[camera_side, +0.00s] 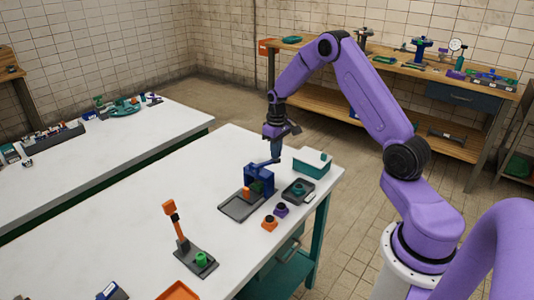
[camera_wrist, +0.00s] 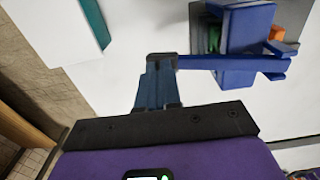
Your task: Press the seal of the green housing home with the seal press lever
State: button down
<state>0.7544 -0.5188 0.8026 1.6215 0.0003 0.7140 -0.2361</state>
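A blue press (camera_side: 259,178) stands on the white table, with a blue lever bar (camera_wrist: 225,62) reaching sideways from it. An orange part (camera_side: 246,192) sits at the press. A green housing (camera_side: 201,259) sits on a dark base at the front of the table; an orange-handled lever (camera_side: 171,212) stands up from that base, tilted. My gripper (camera_side: 276,154) points down beside the blue press. In the wrist view its fingertips (camera_wrist: 162,58) look closed together at the near end of the blue bar. Whether they touch it is unclear.
A dark tray (camera_side: 310,184) holding a teal-green part lies right of the press, before a teal box (camera_side: 312,164). Small purple (camera_side: 281,210) and orange (camera_side: 269,223) blocks stand in front. An orange tray (camera_side: 178,291) is at the front edge.

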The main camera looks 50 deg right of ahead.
notch_tip(320, 180, up, 12)
dwell(1.3)
jog(key=shift+f, duration=0.1)
jog(key=s+a+r+n, duration=0.25)
jog(key=s+a, duration=0.35)
jog(key=a, duration=0.4)
jog(key=s+a+r+n, duration=0.25)
jog(key=s+a, duration=0.35)
jog(key=a, duration=0.4)
jog(key=s+a+f+n, duration=0.1)
jog(key=s+a+n, duration=0.1)
jog(key=s, duration=0.9)
jog(key=s+a+n, duration=0.2)
jog(key=s+n, duration=0.3)
jog(key=s, duration=0.6)
jog(key=shift+s+a+f+n, duration=0.2)
jog(key=shift+s+f+n, duration=0.1)
jog(key=shift+s+f, duration=0.05)
